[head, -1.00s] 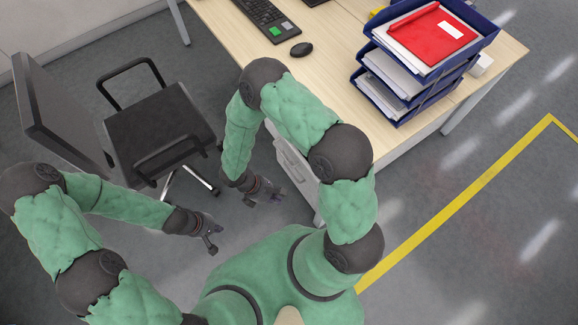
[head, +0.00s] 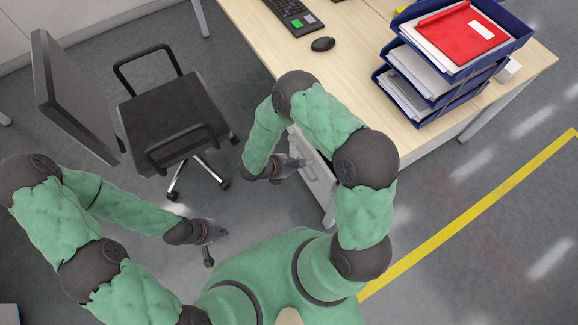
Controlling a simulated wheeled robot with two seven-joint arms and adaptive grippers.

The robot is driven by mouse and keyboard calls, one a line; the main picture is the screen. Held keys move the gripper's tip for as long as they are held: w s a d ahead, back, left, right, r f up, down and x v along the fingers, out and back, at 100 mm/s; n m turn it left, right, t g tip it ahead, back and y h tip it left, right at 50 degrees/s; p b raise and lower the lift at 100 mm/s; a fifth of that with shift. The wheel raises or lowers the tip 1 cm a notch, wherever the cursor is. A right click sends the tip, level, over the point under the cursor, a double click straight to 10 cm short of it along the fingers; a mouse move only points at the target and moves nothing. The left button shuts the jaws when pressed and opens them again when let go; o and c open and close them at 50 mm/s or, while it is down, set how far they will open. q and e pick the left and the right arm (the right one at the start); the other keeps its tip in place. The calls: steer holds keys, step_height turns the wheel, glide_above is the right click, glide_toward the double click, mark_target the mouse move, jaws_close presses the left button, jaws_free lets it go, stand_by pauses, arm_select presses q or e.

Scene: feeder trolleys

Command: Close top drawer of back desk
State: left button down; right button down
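The desk (head: 362,92) has a light wood top and fills the upper middle of the head view. A grey drawer unit (head: 321,186) stands under its near edge, partly hidden by my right arm.
A black office chair (head: 172,118) stands left of the desk, close to my arms. On the desk are a keyboard (head: 291,14), a mouse (head: 323,44) and stacked blue trays (head: 466,76) with papers and a red folder. The floor right of the yellow line (head: 480,213) is clear.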

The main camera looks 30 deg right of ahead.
mark_target(316, 156)
arm_select(q)
steer(key=shift+f+b, duration=0.5)
steer(key=shift+f, duration=0.25)
arm_select(e)
steer(key=shift+w+d+f, duration=0.1)
steer(key=shift+d+f, duration=0.05)
steer(key=shift+d, duration=1.05)
steer(key=shift+w+d+f, duration=0.1)
steer(key=shift+d, duration=1.05)
